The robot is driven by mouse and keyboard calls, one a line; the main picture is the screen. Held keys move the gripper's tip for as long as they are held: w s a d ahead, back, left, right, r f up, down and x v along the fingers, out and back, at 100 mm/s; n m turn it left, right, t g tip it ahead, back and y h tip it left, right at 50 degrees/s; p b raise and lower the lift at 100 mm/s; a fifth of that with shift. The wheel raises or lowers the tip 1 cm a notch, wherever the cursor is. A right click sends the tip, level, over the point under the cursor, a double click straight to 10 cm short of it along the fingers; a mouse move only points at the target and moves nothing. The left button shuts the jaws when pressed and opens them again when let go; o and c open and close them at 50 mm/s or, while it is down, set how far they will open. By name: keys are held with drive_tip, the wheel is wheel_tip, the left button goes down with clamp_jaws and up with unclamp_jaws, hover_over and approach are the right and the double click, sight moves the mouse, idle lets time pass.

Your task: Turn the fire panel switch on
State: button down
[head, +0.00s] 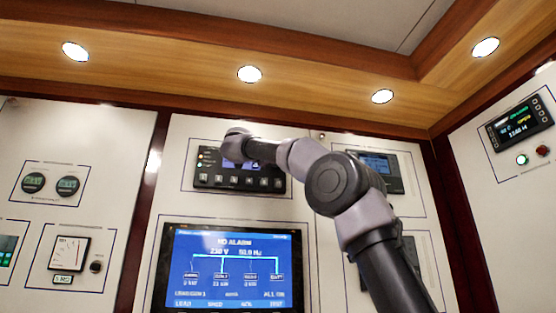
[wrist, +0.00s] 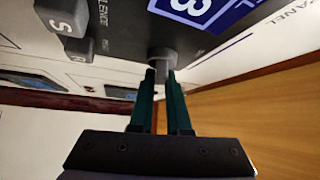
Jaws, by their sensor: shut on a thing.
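The fire panel is a black unit (head: 212,182) on the white wall in the head view, with a row of buttons along its bottom, small lamps at left and a blue display. In the wrist view its dark face (wrist: 125,22) fills the top, with grey buttons (wrist: 68,14) at left and a blue display corner at right. A small grey round switch knob (wrist: 162,60) stands out near the panel's edge. My gripper (wrist: 164,76) has its two dark green fingers closed on this knob. My wrist hides the panel's upper part in the head view, and the fingertips cannot be seen there.
A large blue screen (head: 228,270) sits below the fire panel. Another display unit (head: 380,165) is to the right, partly behind my arm. Gauges (head: 70,253) are on the left wall and a meter (head: 520,124) on the right. A wooden ceiling border (head: 320,88) runs above.

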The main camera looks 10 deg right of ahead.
drive_tip(key=shift+w+a+f+m+g+y, duration=0.1)
drive_tip(key=shift+m+g+y, duration=0.2)
drive_tip(key=shift+m, duration=0.25)
drive_tip(key=shift+w+a+f+m+g+y, duration=0.1)
drive_tip(key=shift+m+g+y, duration=0.1)
drive_tip(key=shift+m+g, duration=0.3)
drive_tip(key=shift+s+d+m+y, duration=0.1)
drive_tip(key=shift+m+y, duration=0.2)
drive_tip(key=shift+m, duration=0.05)
drive_tip(key=c, duration=0.9)
unclamp_jaws()
drive_tip(key=v, duration=1)
drive_tip(key=shift+s+a+r, duration=0.15)
drive_tip(key=shift+s+a, duration=0.05)
drive_tip(key=shift+a, duration=0.1)
drive_tip(key=shift+r, duration=0.1)
